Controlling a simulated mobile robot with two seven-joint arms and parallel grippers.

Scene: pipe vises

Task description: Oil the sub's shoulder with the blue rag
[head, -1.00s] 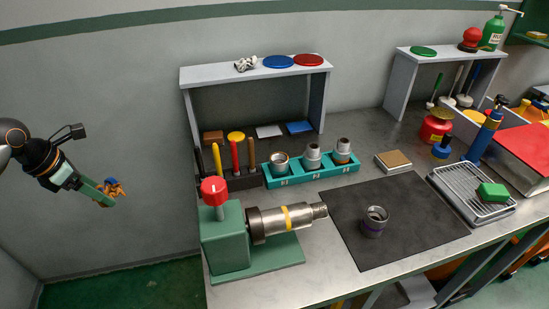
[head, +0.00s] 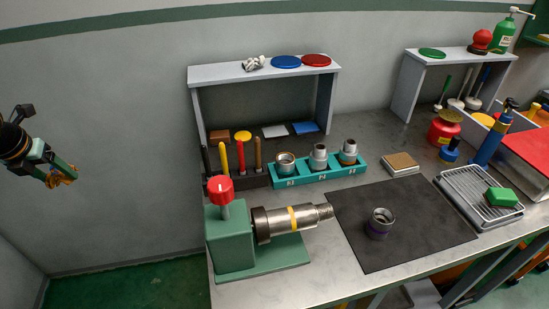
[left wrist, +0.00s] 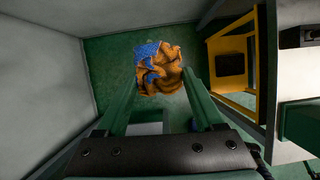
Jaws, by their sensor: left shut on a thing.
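My left gripper (head: 60,178) is at the far left of the head view, off the bench and well away from the vise. It is shut on a crumpled rag (left wrist: 160,68), which shows blue with large orange-brown areas. The rag hangs between the green fingers in the left wrist view. A steel sub (head: 290,219) with a yellow band lies level in the green vise (head: 232,241), its stepped narrow end pointing right. Nothing touches the sub's free end. My right gripper is out of view.
A black mat (head: 410,248) with a loose steel ring (head: 380,223) lies right of the vise. Behind stand a teal rack (head: 318,179) of fittings and upright tools. A wire tray (head: 470,195) holds a green block (head: 501,197). Space left of the bench is clear.

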